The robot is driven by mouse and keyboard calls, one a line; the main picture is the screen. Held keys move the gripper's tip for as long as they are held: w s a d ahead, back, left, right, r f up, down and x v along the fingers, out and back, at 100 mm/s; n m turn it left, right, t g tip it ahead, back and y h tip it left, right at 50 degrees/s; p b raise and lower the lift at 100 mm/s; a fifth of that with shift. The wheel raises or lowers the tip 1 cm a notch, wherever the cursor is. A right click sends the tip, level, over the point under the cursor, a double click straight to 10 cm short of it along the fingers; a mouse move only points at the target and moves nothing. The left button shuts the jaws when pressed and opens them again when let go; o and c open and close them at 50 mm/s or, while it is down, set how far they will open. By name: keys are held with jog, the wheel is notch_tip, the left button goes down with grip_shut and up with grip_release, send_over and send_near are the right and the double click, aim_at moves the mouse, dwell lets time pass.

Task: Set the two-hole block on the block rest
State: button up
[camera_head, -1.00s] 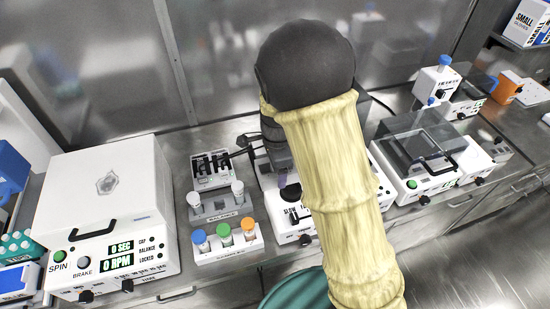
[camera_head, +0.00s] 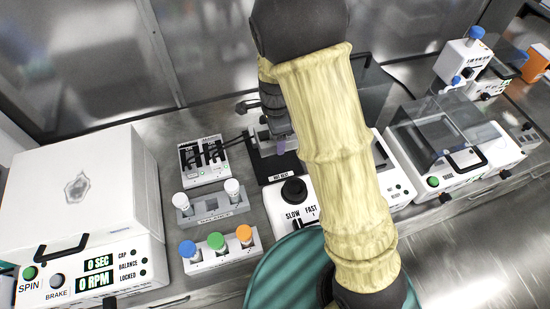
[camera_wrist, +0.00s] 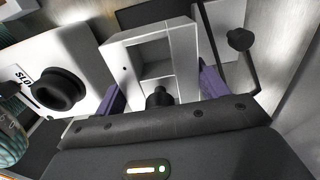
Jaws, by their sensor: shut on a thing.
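The two-hole block (camera_wrist: 184,58), pale grey with a square opening, shows in the wrist view between the two purple fingers of my gripper (camera_wrist: 163,92). My gripper is shut on it. A dark knob-like part covers the lower part of the block, so I cannot make out its second hole. In the head view my yellow-sleeved arm hides most of the gripper; a purple finger shows just above a black plate (camera_head: 276,168) with a small white label. I cannot read the label surely or tell whether this plate is the block rest, or whether the block touches it.
A slow/fast knob device (camera_head: 294,205) stands in front of the plate. To its left are a tube rack with coloured caps (camera_head: 220,254), a balance rack (camera_head: 212,209) and a small white device (camera_head: 203,162). A centrifuge (camera_head: 80,190) stands far left, a clear-lidded machine (camera_head: 440,145) right.

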jog(key=shift+s, duration=0.1)
send_over(275, 162)
jog(key=shift+d+f, duration=0.1)
jog(key=shift+f, duration=2.95)
jog(key=shift+f, duration=1.85)
jog(key=shift+f, duration=0.15)
jog(key=o, duration=1.6)
jog(key=shift+c, duration=0.2)
